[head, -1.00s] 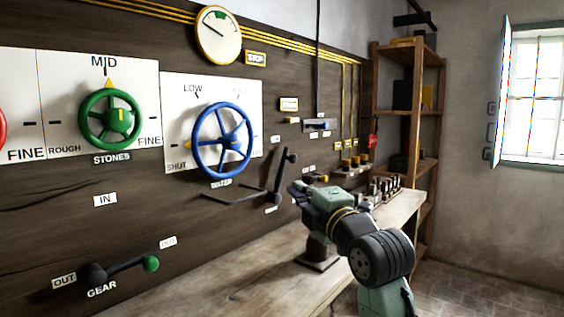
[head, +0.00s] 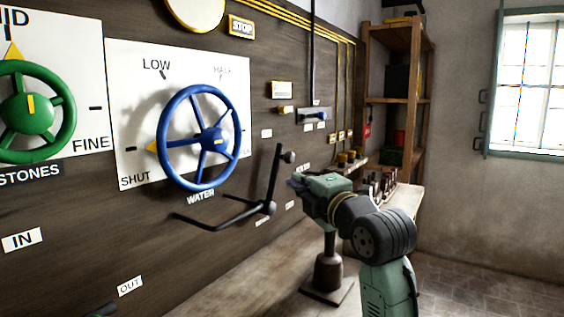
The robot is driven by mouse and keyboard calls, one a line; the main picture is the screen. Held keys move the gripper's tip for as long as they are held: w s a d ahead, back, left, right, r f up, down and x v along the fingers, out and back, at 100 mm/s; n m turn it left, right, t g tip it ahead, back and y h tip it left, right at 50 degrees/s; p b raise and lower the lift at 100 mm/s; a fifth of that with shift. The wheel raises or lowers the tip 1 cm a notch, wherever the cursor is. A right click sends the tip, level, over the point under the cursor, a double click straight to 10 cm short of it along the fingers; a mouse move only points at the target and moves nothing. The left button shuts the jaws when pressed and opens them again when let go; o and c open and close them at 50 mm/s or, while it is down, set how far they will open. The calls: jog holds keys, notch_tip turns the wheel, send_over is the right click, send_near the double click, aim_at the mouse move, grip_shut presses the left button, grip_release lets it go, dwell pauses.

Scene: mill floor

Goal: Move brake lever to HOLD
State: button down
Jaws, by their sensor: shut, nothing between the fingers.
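A black bent lever (head: 274,178) is on the dark wall panel, right of the blue wheel. One arm rises to a round black knob, and a longer arm runs down and left. The small plates near it are too small to read, so I cannot confirm it is the brake lever or see which plate says HOLD. My gripper (head: 294,183) is shut and empty, pointing at the panel just right of the lever in the picture. I cannot tell the depth gap; no contact shows.
The blue WATER wheel (head: 212,140) and green STONES wheel (head: 27,115) are on the left. Wooden shelves (head: 366,100) stand behind.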

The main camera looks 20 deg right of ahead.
jog(key=shift+s, duration=0.1)
jog(key=w+d+r+p, duration=0.1)
jog(key=w+p, duration=0.4)
jog(key=w, duration=0.8)
jog(key=shift+d, duration=0.2)
jog(key=shift+w, duration=0.15)
